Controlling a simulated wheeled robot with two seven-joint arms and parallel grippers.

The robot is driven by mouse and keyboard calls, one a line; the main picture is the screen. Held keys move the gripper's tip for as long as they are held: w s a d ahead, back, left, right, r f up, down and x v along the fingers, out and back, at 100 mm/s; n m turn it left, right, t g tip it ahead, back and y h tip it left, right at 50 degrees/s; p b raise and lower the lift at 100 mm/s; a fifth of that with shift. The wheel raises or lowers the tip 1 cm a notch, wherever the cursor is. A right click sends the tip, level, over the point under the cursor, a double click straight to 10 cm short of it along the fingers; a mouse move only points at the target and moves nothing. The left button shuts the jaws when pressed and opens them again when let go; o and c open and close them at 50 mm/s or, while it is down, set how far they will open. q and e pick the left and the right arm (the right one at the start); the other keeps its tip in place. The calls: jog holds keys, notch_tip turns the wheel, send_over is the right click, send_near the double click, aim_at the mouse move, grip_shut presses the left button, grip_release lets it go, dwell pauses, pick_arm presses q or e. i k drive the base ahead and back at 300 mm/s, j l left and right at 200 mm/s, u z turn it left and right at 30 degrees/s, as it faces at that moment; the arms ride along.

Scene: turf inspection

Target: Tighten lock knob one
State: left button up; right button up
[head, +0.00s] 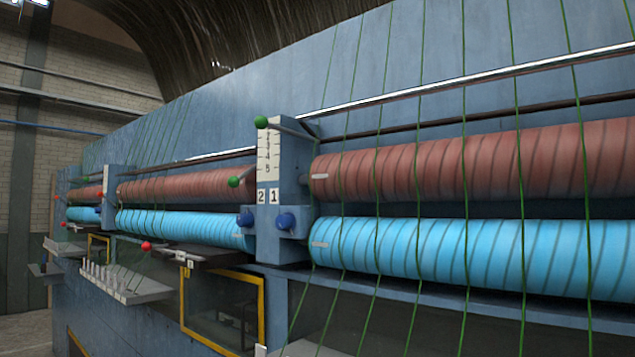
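A blue bracket (291,170) stands on the machine front, with a white scale plate and the labels 2 and 1 on it. A dark blue round knob (286,222) sits below the label 1 (274,196); I take it as lock knob one. A second dark blue knob (245,218) sits to its left, below the label 2 (262,196). I cannot tell how tight either knob is. Neither of my grippers is in view.
Two green-balled levers (262,122) (233,182) stick out from the bracket. Red rollers (480,167) and blue rollers (470,248) run along both sides, with green yarns (464,130) hanging in front. A red-balled lever (146,246) and a yellow-framed window (262,312) are lower left.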

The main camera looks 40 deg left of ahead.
aim_at(286, 221)
jog(key=u, duration=1.55)
